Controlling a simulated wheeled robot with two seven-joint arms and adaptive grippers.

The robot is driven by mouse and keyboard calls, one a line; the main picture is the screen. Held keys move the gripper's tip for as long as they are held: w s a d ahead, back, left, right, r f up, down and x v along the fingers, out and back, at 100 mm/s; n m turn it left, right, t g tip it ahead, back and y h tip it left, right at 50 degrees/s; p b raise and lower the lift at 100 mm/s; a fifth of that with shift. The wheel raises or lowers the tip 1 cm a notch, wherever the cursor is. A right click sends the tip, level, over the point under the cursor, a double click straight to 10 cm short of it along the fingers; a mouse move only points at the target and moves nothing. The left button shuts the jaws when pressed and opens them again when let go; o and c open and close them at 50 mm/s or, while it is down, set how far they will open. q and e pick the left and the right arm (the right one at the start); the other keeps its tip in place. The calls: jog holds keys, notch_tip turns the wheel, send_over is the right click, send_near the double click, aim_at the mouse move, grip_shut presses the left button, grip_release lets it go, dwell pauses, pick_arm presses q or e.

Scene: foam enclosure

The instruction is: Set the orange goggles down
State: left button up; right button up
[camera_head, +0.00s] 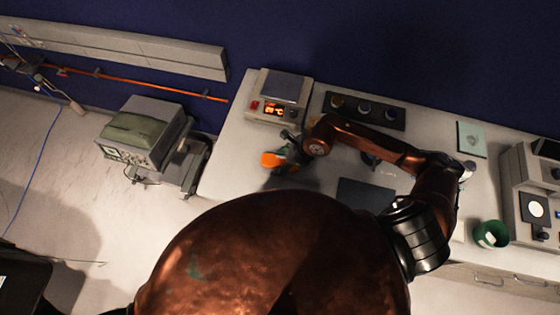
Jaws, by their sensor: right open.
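The orange goggles (271,160) are at the left part of the white bench, near its front edge. They are small and partly covered by my right gripper. My right gripper (287,150) is right at the goggles, on their right side, with its fingers open. Whether the fingers touch the goggles, and whether the goggles rest fully on the bench, I cannot tell. My left gripper is out of the picture.
The bench (232,160) also holds a hot plate (283,88) with an orange display behind the goggles, a dark strip with several round pieces (365,109), a dark flat pad (364,195) and a green bowl (491,234). A cart with a grey instrument (145,130) stands left.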

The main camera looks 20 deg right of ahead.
jog(key=shift+r, duration=0.1)
jog(key=b+v, duration=0.1)
jog(key=v, duration=1)
jog(key=shift+s+d+r, duration=0.2)
jog(key=shift+r, duration=0.1)
